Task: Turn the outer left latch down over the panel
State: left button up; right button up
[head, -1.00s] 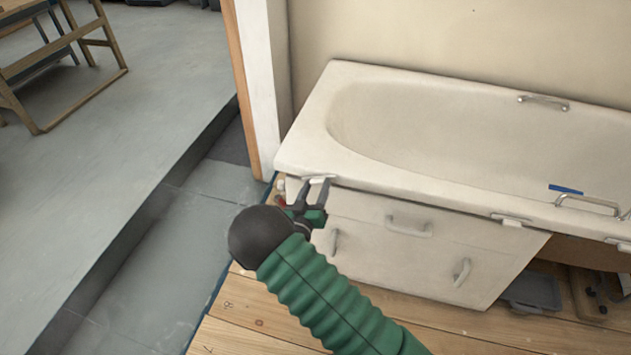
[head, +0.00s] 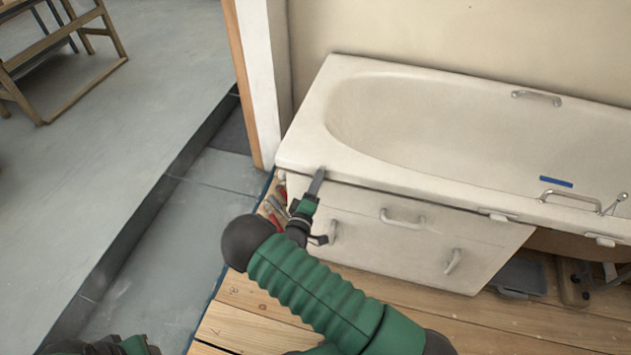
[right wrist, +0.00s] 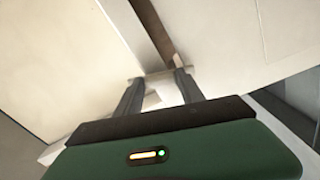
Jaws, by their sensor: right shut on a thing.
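The bath's front panel (head: 390,235) is off-white with handles and stands under the bath rim (head: 400,183). My right gripper (head: 319,172) is at the rim's left end, where the outer left latch is. In the right wrist view, its two dark fingers are a little apart and shut on the small pale latch (right wrist: 158,74), just below the rim. In the head view the gripper hides most of the latch, so its angle cannot be told. Part of my left arm's end (head: 100,346) shows at the bottom left edge; its fingers are out of sight.
Two more latches (head: 497,213) (head: 601,240) sit along the rim to the right. Red-handled tools (head: 276,212) lie on the wooden floor (head: 255,300) left of the panel. A blue item (head: 556,182) and a grab handle (head: 570,197) are at the bath's near edge.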

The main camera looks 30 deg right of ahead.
jog(key=shift+w+a+f+n, duration=0.1)
jog(key=shift+a+n, duration=0.2)
jog(key=shift+n, duration=0.8)
jog(key=o, duration=1.1)
jog(key=shift+f, duration=0.1)
jog(key=shift+o, duration=1.3)
jog(key=shift+d, duration=0.15)
